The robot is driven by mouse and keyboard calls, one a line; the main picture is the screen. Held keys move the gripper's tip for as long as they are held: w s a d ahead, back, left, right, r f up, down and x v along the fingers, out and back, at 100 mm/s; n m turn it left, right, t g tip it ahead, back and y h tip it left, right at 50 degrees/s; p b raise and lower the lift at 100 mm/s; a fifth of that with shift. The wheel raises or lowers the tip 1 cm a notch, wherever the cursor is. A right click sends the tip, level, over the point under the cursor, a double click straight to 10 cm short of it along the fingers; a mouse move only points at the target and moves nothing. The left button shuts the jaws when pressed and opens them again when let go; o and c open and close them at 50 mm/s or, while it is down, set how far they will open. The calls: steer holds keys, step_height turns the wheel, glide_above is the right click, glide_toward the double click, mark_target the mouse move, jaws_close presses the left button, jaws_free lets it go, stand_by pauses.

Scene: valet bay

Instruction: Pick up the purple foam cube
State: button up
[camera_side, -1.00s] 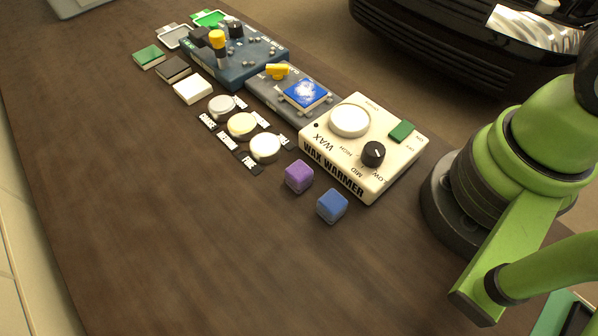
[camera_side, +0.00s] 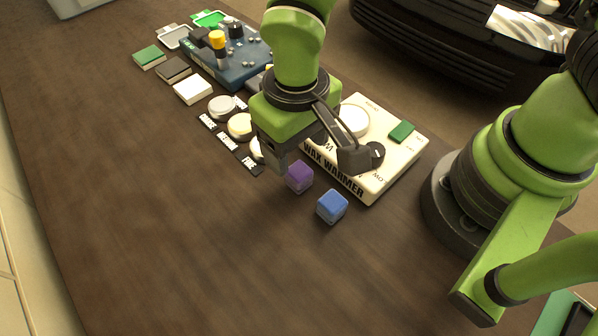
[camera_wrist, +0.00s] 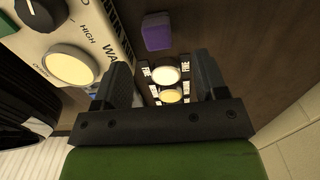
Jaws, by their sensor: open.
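The purple foam cube (camera_side: 299,177) sits on the dark wooden table, just in front of the wax warmer. It also shows near the top of the wrist view (camera_wrist: 157,31), beyond the fingertips. My gripper (camera_side: 314,164) is open and empty, pointing down above the table behind the cube in the side view. In the wrist view its two dark fingers (camera_wrist: 164,78) stand wide apart, with round wax tins between and below them. The cube is not between the fingers.
A blue cube (camera_side: 332,206) lies right of the purple one. The cream wax warmer (camera_side: 402,158) stands close behind both. Round tins with labels (camera_side: 221,107), a white block (camera_side: 192,90) and a blue control box (camera_side: 240,68) lie to the left. The front table is clear.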

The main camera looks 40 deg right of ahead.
mark_target(299, 170)
step_height(299, 170, down, 6)
steer(key=shift+d+f, duration=0.15)
steer(key=shift+f, duration=0.1)
steer(key=shift+c, duration=0.2)
steer(key=c, duration=1)
